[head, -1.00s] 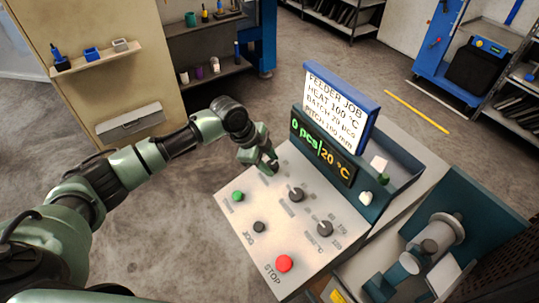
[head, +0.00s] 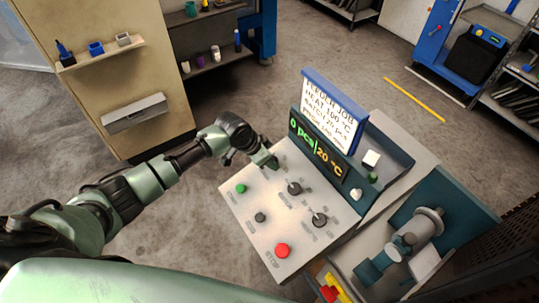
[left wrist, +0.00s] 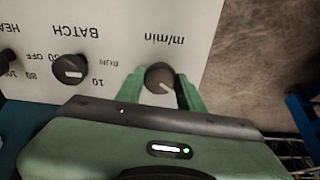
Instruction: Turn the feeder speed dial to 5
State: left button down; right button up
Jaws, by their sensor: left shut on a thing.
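The feeder speed dial (left wrist: 158,76), a dark round knob labelled m/min, shows in the left wrist view. Its pale pointer line points to the lower right there; no scale numbers are readable around it. My left gripper (left wrist: 160,84) is shut on the dial, one green finger on each side. In the head view the left gripper (head: 270,163) is at the far left corner of the grey control panel (head: 242,208) and hides the dial. My right gripper is not in view.
The batch dial (head: 294,188) and heat dial (head: 320,219) sit close by. A green button (head: 241,188), dark jog button (head: 260,217) and red stop button (head: 282,251) are nearer. Behind stand the display (head: 318,150), reading 0 pcs and 20 °C, and a job sign (head: 332,112).

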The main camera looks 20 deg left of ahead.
pick_arm(q)
jog(key=shift+r+n, duration=0.1)
jog(key=shift+n, duration=0.4)
jog(key=c, duration=0.9)
grip_release()
jog(key=b+v, duration=0.1)
jog(key=v, duration=0.6)
jog(key=shift+s+r, duration=0.15)
jog(key=shift+r, duration=0.2)
jog(key=shift+a, duration=0.15)
